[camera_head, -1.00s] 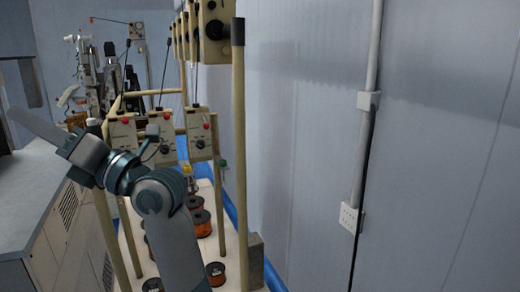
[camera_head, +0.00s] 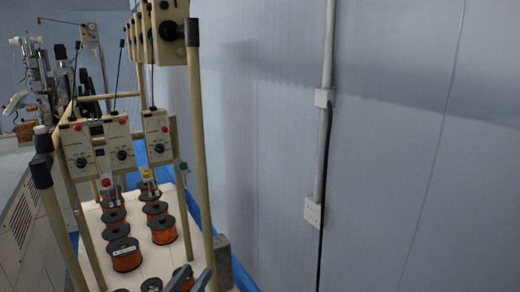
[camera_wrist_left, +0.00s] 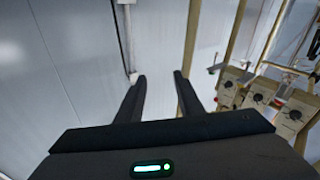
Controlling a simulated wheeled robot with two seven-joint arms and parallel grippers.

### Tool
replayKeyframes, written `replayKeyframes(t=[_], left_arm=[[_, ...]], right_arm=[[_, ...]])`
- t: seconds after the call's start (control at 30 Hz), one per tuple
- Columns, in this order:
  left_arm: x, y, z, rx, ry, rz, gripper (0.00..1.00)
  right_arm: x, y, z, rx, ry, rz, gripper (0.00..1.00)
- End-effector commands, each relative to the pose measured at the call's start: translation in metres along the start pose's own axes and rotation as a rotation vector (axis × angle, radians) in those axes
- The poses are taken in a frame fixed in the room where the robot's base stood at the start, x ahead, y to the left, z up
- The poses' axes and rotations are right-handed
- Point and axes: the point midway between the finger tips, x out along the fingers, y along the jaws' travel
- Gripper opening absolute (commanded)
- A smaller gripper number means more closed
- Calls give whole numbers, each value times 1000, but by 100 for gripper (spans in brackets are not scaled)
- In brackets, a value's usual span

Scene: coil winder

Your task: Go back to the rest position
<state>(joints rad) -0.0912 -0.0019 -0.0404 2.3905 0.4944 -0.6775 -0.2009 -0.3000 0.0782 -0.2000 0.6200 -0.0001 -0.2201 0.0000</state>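My left gripper (camera_head: 190,279) shows only as two dark fingertips at the bottom edge of the head view, in front of the spool shelf. In the left wrist view, my left gripper (camera_wrist_left: 159,84) has its two black fingers spread apart with nothing between them. They point toward the grey wall and a cream post. My right gripper is in neither view. The rest of my left arm is out of the head view.
Orange wire spools (camera_head: 126,255) stand in rows on a white shelf inside a cream frame. Control boxes (camera_head: 120,143) with red knobs hang above them. A cream post (camera_head: 200,140) stands close by. A conduit (camera_head: 326,100) runs down the wall at right, where there is free room.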

Motion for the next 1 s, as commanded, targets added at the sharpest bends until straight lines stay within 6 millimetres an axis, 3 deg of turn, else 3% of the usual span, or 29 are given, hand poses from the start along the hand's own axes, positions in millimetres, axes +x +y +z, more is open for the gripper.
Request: replayKeyframes(t=[0.03, 0.2, 0.3, 0.43, 0.7, 1.0], left_arm=[[-13, 0, 32, 11, -102, -8, 34], [-66, -4, 125, 33, -425, -50, 34], [-108, -7, 172, 42, -612, -83, 34], [-170, -12, 221, 51, -838, -133, 34], [-265, -18, 268, 61, -1141, -220, 34], [-344, -21, 286, 68, -1364, -300, 34]], right_arm=[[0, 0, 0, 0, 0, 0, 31], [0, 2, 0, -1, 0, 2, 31], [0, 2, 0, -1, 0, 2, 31], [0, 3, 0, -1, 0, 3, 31], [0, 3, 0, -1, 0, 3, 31], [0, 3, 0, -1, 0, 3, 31]])
